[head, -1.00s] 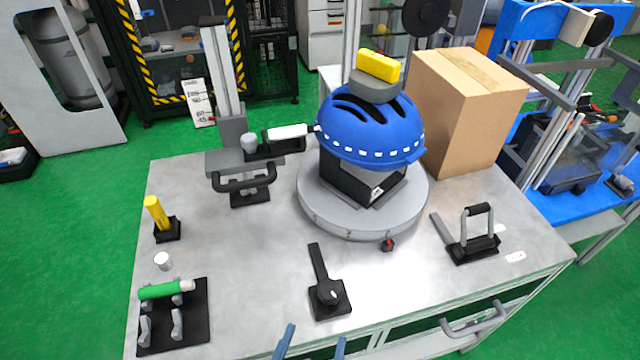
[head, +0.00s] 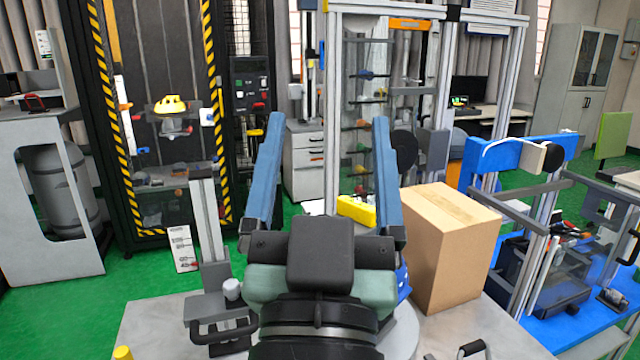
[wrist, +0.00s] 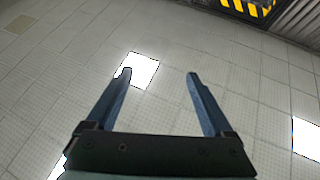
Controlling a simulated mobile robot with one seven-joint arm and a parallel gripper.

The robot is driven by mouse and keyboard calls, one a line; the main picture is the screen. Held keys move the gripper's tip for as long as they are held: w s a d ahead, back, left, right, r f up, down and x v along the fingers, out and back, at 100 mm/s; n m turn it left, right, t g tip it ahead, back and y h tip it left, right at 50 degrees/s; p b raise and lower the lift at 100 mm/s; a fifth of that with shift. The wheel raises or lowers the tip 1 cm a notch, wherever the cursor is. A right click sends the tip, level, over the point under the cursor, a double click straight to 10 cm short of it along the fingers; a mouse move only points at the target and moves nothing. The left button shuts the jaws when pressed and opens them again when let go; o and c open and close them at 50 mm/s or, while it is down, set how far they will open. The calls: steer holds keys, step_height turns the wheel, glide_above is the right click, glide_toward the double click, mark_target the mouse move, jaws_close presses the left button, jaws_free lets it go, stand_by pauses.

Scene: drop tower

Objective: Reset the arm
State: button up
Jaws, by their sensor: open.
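My gripper (head: 329,120) is raised in the middle of the head view, its two blue fingers pointing up and wide apart. Nothing is between them. In the wrist view the open fingers (wrist: 158,74) face a pale tiled surface with bright square lights, which looks like the ceiling. My wrist and gripper body hide most of the blue helmet (head: 403,282) on the table. The yellow block (head: 357,211) above the helmet shows partly between the fingers, behind them. I see no contact between the gripper and anything.
A cardboard box (head: 455,250) stands on the table (head: 150,325) right of my gripper. A grey post with a clamp (head: 213,290) stands to the left. A blue workbench (head: 590,330) with a frame is at the right. A yellow-and-black striped cage (head: 165,130) stands behind.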

steer(key=s+r+t+y+p, duration=0.1)
steer(key=s+r+p, duration=0.1)
steer(key=r+p, duration=0.4)
steer(key=s+r+n+t+p, duration=0.1)
steer(key=s+r+p, duration=0.2)
steer(key=r, duration=1.3)
steer(key=p, duration=0.3)
steer(key=shift+s+a+r+t+y, duration=0.15)
steer(key=shift+a+r+t+y, duration=0.1)
steer(key=shift+a+t+y, duration=0.15)
